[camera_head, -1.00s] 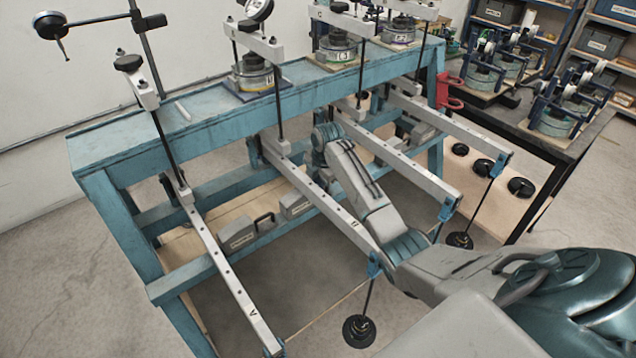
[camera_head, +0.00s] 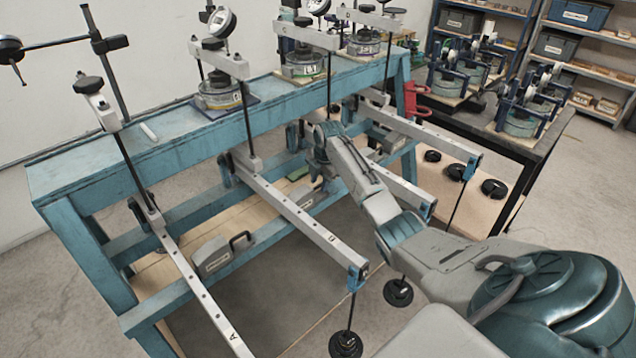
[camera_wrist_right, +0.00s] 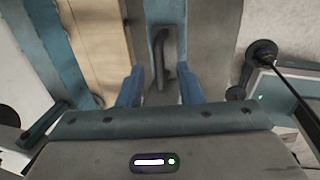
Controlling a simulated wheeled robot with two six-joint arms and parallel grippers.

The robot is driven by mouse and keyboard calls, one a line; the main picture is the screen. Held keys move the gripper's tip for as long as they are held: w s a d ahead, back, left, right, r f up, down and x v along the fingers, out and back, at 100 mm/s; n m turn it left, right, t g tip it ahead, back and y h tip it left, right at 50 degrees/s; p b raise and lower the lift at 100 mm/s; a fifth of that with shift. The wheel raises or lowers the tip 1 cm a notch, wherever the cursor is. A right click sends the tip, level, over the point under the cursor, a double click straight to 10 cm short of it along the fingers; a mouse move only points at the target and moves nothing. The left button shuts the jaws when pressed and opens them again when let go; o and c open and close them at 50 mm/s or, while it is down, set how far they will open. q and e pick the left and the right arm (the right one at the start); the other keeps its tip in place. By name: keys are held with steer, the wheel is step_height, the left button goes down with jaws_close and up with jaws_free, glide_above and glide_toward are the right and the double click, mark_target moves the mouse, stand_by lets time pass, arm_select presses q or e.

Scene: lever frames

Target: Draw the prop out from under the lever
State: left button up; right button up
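A grey block with a black handle (camera_wrist_right: 161,60) lies ahead of my right gripper (camera_wrist_right: 160,92) in the right wrist view. The two blue fingers are apart, on either side of the handle's near end, and do not visibly touch it. In the head view my right gripper (camera_head: 318,165) reaches low between the lever marked B (camera_head: 300,217) and the lever to its right (camera_head: 400,188); its fingertips are mostly hidden. A similar grey block (camera_head: 213,258) with a black handle sits on the lower shelf between levers A (camera_head: 195,285) and B. My left gripper is not in view.
The blue bench frame (camera_head: 150,155) carries round cells and dial gauges on top. Black weights (camera_head: 345,343) hang from the lever ends near my arm. A dark table (camera_head: 520,145) with more devices stands at the right, and shelves stand behind it.

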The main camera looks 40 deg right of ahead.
steer(key=shift+a, duration=0.1)
steer(key=shift+r, duration=0.35)
step_height(320, 180, up, 10)
steer(key=s+b, duration=0.2)
steer(key=b, duration=0.1)
steer(key=shift+f, duration=0.15)
